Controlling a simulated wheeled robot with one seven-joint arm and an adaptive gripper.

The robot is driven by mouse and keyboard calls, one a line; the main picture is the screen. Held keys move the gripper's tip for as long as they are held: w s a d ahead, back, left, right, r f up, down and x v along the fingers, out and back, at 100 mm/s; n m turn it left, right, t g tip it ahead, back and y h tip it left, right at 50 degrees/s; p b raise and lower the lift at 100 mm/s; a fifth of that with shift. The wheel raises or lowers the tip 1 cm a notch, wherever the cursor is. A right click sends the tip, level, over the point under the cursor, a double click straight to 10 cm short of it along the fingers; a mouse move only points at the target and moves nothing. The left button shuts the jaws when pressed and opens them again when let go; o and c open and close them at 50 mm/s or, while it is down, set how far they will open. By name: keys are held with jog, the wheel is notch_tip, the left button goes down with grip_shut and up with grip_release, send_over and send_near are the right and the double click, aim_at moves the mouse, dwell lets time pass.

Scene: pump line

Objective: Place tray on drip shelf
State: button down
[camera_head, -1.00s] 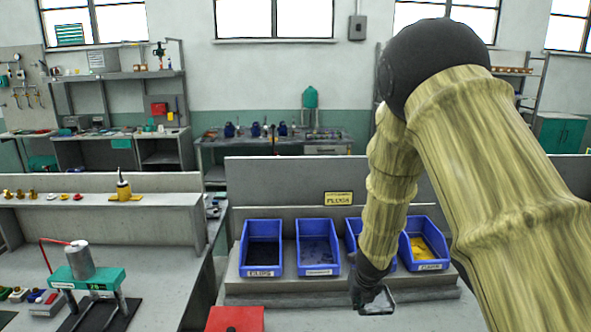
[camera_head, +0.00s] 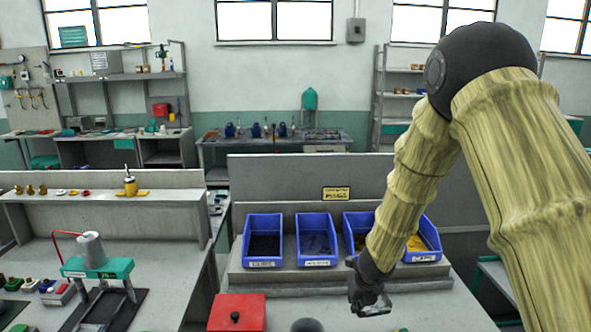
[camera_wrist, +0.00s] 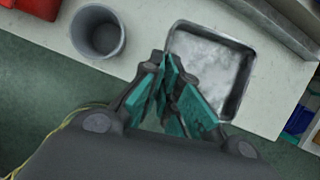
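In the wrist view a shallow metal tray (camera_wrist: 248,72) with a raised rim lies on the pale bench top. I do not make it out in the head view. My gripper (camera_wrist: 168,58) has teal pads and its fingertips overlap the tray's left edge in the wrist view. Its fingers converge towards the tips; whether they pinch the rim is unclear. In the head view my gripper (camera_head: 372,306) is low over the bench, in front of the blue bins. No shelf is clearly marked as the drip shelf; a raised grey shelf (camera_head: 75,206) runs along the left bench.
A grey cup (camera_wrist: 97,33) stands left of the tray in the wrist view. A red box (camera_head: 237,312) sits on the bench's front left. Several blue bins (camera_head: 317,240) stand behind my gripper. A green-topped fixture (camera_head: 97,267) holding a cylinder stands on the left bench.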

jog(key=s+f+n+g, duration=0.5)
jog(key=s+n, duration=0.3)
jog(key=n, duration=0.9)
jog(key=s+f+n+g, duration=0.4)
jog(key=s+n, duration=0.5)
jog(key=n, duration=0.7)
notch_tip(320, 180, down, 10)
jog(key=b, duration=1)
jog(key=shift+d+n+h, duration=0.2)
jog(key=shift+n+h, duration=0.2)
jog(key=shift+w, duration=0.1)
jog(key=shift+f, duration=0.1)
